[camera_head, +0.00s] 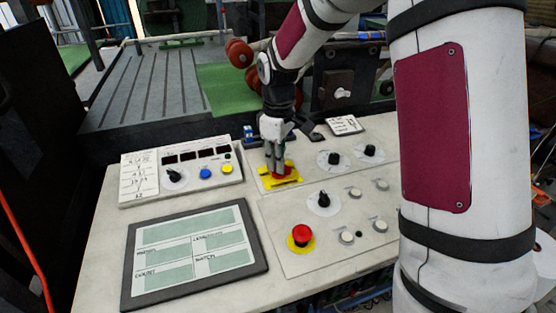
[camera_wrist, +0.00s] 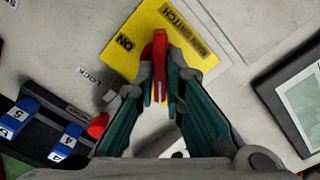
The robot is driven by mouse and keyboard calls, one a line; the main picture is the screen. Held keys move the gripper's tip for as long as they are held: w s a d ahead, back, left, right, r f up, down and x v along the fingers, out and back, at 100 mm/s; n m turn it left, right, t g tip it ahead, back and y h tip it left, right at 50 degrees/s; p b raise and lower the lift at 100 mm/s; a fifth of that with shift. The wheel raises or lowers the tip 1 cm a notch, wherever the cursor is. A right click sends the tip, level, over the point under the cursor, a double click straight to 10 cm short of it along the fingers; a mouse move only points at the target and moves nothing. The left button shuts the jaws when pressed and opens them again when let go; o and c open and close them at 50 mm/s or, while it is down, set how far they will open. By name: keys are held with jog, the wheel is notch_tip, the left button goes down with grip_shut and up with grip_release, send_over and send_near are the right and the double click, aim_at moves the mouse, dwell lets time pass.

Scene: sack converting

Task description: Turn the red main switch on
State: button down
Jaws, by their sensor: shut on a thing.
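The red main switch (camera_head: 281,171) sits on a yellow plate (camera_head: 291,182) at the back middle of the console. In the wrist view its red handle (camera_wrist: 160,52) stands between my fingertips, and the yellow plate (camera_wrist: 128,68) carries the words "ON" and "SWITCH". The handle runs roughly up and down in that view, and the "ON" mark lies to its left. My gripper (camera_head: 274,160) points down over the switch and is shut on the red handle; it also shows in the wrist view (camera_wrist: 161,80).
A red emergency button (camera_head: 302,235), black knobs (camera_head: 323,199) and white buttons lie in front and to the right. A framed screen (camera_head: 192,256) is at front left, with a small panel (camera_head: 183,168) behind it. Blue numbered tags (camera_wrist: 64,141) and a red object are beside my fingers.

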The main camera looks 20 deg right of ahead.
jog(key=m, duration=0.4)
jog(key=shift+m, duration=0.4)
jog(key=m, duration=0.4)
jog(key=shift+d+r+m+p, duration=0.1)
jog(key=shift+m+p, duration=0.2)
jog(key=shift+p, duration=0.05)
jog(key=m, duration=0.4)
jog(key=shift+d+p, duration=0.1)
jog(key=shift+p, duration=0.2)
jog(key=shift+m+p, duration=0.4)
jog(key=shift+m, duration=1.7)
jog(key=c, duration=1.7)
grip_release()
